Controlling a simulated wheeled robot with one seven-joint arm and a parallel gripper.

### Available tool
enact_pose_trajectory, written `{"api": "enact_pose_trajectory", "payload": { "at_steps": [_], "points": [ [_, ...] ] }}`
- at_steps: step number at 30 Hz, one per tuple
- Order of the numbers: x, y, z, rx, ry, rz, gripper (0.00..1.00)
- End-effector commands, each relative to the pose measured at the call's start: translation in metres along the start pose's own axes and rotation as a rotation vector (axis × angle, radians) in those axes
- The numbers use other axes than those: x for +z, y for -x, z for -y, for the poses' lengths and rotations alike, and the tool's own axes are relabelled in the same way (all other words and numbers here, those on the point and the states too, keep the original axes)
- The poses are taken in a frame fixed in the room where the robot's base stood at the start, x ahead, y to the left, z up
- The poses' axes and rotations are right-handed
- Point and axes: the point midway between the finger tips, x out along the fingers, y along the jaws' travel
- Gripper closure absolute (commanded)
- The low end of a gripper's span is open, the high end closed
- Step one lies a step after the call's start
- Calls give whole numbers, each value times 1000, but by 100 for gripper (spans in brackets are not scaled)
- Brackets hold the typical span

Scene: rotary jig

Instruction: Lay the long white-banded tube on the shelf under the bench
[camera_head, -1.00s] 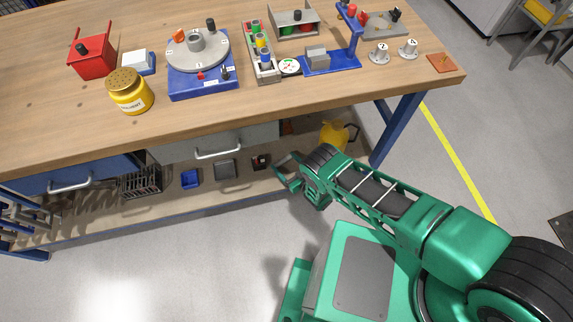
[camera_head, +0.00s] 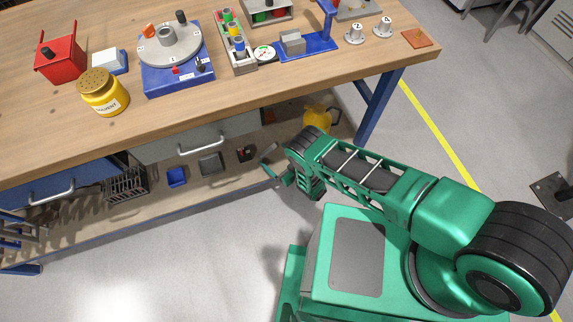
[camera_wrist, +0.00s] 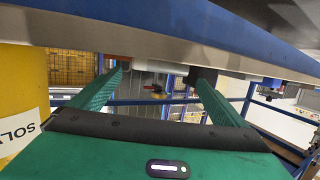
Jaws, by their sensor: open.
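My gripper (camera_head: 270,163) is open and empty, low at the front of the bench's underside, by the right part of the shelf (camera_head: 205,190). In the wrist view its two green fingers (camera_wrist: 155,82) stand wide apart with nothing between them. The shelf is a wooden board close to the floor below the drawers.
On the shelf are a black crate (camera_head: 127,184), a blue bin (camera_head: 177,177), a grey box (camera_head: 210,163) and a yellow can (camera_head: 317,119). A blue bench leg (camera_head: 376,108) stands right of my gripper. A yellow container (camera_wrist: 22,95) is close on the wrist view's left.

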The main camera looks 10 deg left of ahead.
Motion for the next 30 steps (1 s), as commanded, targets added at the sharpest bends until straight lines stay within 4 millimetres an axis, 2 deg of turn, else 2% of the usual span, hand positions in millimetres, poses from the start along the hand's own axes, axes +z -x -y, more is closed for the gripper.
{"api": "enact_pose_trajectory", "payload": {
  "at_steps": [6, 13, 18, 30],
  "points": [
    [1, 45, -1, 2, -1, 3, 4],
    [1, 77, -1, 2, 0, 3, 4],
    [0, 86, -1, 1, -1, 1, 4],
    [0, 86, -1, 1, 0, 1, 4]
  ]
}}
